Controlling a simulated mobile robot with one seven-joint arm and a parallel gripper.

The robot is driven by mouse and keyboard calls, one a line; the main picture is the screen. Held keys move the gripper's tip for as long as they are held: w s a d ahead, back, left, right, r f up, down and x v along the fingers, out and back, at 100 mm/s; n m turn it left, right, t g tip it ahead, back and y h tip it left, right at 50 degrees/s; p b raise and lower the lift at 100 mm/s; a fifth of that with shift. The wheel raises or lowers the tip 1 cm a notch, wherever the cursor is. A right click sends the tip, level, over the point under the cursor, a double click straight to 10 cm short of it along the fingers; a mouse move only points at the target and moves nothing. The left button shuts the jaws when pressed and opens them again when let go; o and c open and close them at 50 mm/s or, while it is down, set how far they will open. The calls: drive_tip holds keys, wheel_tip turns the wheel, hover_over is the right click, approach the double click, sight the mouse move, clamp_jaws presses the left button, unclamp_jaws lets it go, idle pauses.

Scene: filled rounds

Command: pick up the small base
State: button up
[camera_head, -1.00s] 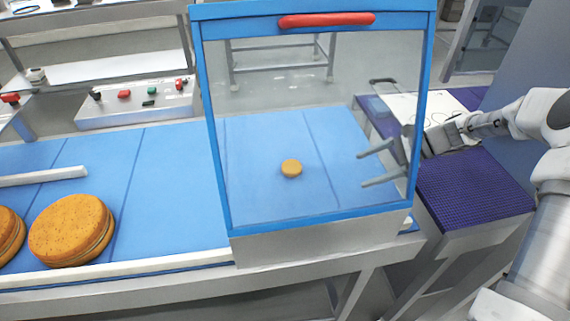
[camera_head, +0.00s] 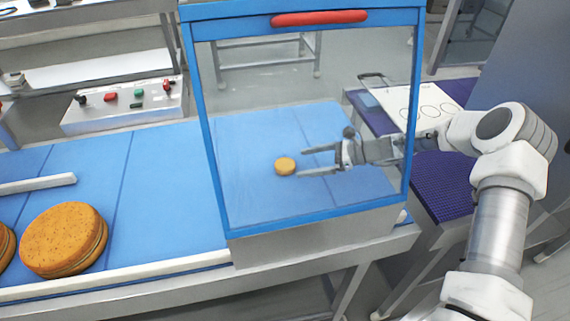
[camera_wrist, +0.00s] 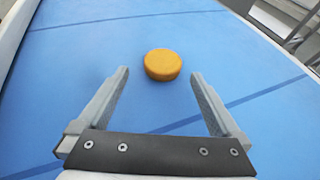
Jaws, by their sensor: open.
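The small base (camera_head: 285,166) is a small round orange-brown disc lying flat on the blue belt, behind the clear panel of the blue-framed guard. My gripper (camera_head: 302,162) is open and empty, reaching in from the right, with its fingertips just to the right of the base. In the wrist view the small base (camera_wrist: 163,65) lies ahead of my gripper (camera_wrist: 158,75), about centred between the two finger lines and slightly beyond the tips. The fingers do not touch it.
The blue-framed guard (camera_head: 205,120) with a red handle (camera_head: 319,18) stands over the belt (camera_head: 160,180). Large round cakes (camera_head: 63,240) sit at the left, near a white bar (camera_head: 35,184). A control box (camera_head: 125,104) stands behind. A purple mat (camera_head: 440,185) lies at right.

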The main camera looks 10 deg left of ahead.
drive_tip(key=shift+w+p+x, duration=0.15)
drive_tip(key=shift+p+x, duration=0.05)
drive_tip(key=shift+x, duration=1.3)
drive_tip(key=shift+w+p+x, duration=0.1)
drive_tip(key=shift+p+x, duration=0.05)
drive_tip(key=shift+x, duration=1.3)
drive_tip(key=shift+r, duration=0.1)
drive_tip(key=c, duration=0.8)
